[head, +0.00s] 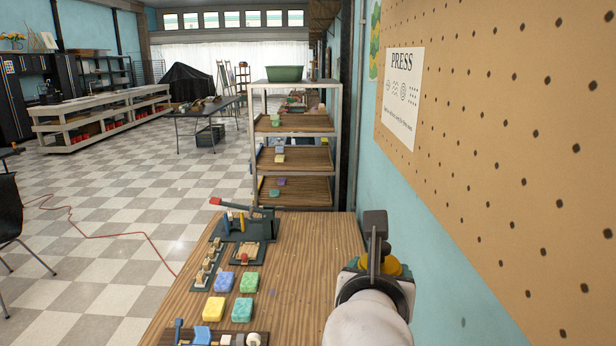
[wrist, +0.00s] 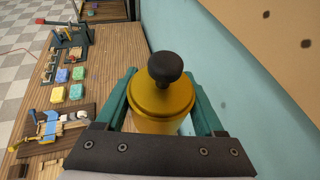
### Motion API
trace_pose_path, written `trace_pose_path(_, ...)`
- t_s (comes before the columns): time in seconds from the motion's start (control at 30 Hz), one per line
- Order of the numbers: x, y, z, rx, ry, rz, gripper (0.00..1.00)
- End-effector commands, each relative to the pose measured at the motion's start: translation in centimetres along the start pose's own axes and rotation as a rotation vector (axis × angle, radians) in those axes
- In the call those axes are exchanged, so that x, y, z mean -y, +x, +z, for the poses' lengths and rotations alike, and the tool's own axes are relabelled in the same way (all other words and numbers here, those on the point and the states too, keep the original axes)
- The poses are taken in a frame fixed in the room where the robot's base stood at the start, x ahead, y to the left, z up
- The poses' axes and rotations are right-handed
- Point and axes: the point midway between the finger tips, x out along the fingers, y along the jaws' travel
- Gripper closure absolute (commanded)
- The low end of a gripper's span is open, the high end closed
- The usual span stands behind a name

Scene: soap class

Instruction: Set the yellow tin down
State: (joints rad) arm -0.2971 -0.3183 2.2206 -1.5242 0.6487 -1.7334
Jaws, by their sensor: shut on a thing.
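The yellow tin (wrist: 160,103) has a round lid with a dark knob and stands between the two green fingers of my gripper (wrist: 160,100) in the wrist view. My gripper is shut on it, with one finger on each side. In the head view, my gripper (head: 379,268) is at the right end of the table (head: 300,270), near the wall. Only a small part of the yellow tin (head: 376,262) shows there behind my arm. The tin's base is hidden, so I cannot tell whether it touches the table.
Several soap bars, among them a yellow bar (head: 213,308) and a green bar (head: 242,309), lie left of my gripper. A press with a red handle (head: 240,222) stands at the table's far left. The pegboard wall (head: 500,130) is close on the right. The middle of the table is clear.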

Motion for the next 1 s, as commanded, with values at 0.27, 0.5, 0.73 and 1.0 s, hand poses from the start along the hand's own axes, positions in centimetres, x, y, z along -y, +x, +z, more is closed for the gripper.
trace_pose_path(0.27, -5.2, 1.5, -6.4, -0.006, -0.009, -0.013, 0.99)
trace_pose_path(0.5, -12.6, 0.1, -20.6, 0.003, 0.027, -0.117, 0.99)
trace_pose_path(0.73, -13.6, -5.7, -34.0, 0.012, 0.090, -0.241, 0.99)
trace_pose_path(1.0, -11.4, -8.6, -40.2, 0.012, 0.093, -0.241, 0.99)
